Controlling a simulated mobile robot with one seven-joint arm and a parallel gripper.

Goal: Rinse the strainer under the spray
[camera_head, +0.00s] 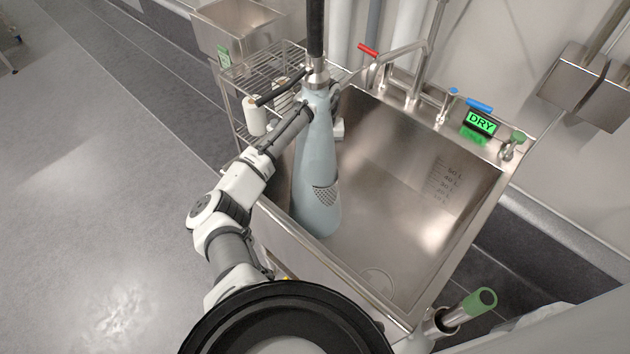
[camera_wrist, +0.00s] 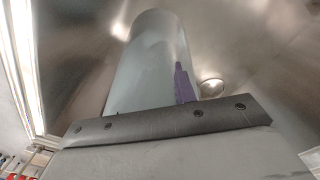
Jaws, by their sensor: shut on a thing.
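A pale blue spray cone (camera_head: 318,150) hangs from the metal spray head (camera_head: 318,75) and widens down into the sink. A perforated patch (camera_head: 325,193), which looks like the strainer, shows low on the near side of the cone. My gripper (camera_head: 306,109) reaches the upper left of the cone. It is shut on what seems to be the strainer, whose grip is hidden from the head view. In the wrist view, the pale cone (camera_wrist: 152,65) rises behind the dark gripper edge, with a purple piece (camera_wrist: 183,84) along its right side. My fingertips are hidden there.
The steel sink basin (camera_head: 400,190) has volume marks on its wall. A green "DRY" display (camera_head: 480,122) stands on its back rim, near red and blue taps. A wire rack (camera_head: 262,72) stands at left. A green-ended tube (camera_head: 482,300) is at front right.

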